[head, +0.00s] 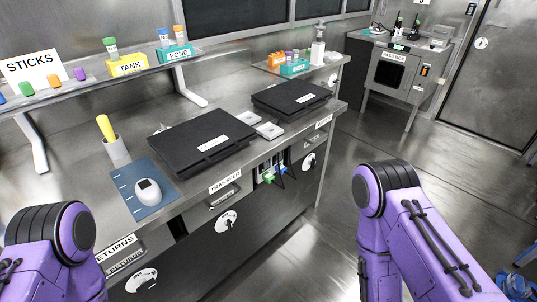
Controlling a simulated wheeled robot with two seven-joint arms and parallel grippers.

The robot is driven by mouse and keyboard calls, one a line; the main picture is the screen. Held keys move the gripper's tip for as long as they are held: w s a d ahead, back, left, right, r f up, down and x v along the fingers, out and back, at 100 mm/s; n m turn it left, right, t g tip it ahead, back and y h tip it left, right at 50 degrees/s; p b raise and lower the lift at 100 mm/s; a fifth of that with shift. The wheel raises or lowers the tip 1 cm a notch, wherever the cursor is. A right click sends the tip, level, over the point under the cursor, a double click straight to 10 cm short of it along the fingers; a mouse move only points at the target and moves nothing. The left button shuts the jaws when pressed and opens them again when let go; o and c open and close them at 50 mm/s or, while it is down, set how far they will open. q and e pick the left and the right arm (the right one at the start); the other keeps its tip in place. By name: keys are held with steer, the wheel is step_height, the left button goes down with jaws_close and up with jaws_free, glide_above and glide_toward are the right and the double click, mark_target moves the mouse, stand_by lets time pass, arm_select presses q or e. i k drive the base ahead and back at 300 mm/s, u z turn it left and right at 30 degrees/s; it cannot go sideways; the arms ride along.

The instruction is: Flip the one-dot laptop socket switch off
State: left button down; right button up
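Two small white square socket plates lie on the steel counter between two closed black laptops. The rear-left plate (247,118) is farther from the counter's front edge, and the front-right plate (269,131) is nearer it. Their dots and switch positions are too small to read. The larger black laptop (203,141) is left of the plates, and the other black laptop (291,98) is right of them. Purple links of my arms show at the lower left and lower right, but neither gripper is in view.
A blue mat (127,190) with a white rounded device (148,192) and a grey cup (117,148) with a yellow-handled tool are at the left. A shelf (140,74) runs behind. Drawers and a cable opening (272,171) are below the counter. Open floor lies right.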

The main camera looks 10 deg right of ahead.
mark_target(266, 163)
steer(key=z, duration=0.05)
steer(key=i, duration=0.3)
steer(key=z, duration=0.3)
steer(key=k, duration=0.5)
steer(key=z, duration=0.7)
steer(key=i, duration=1)
steer(key=z, duration=0.1)
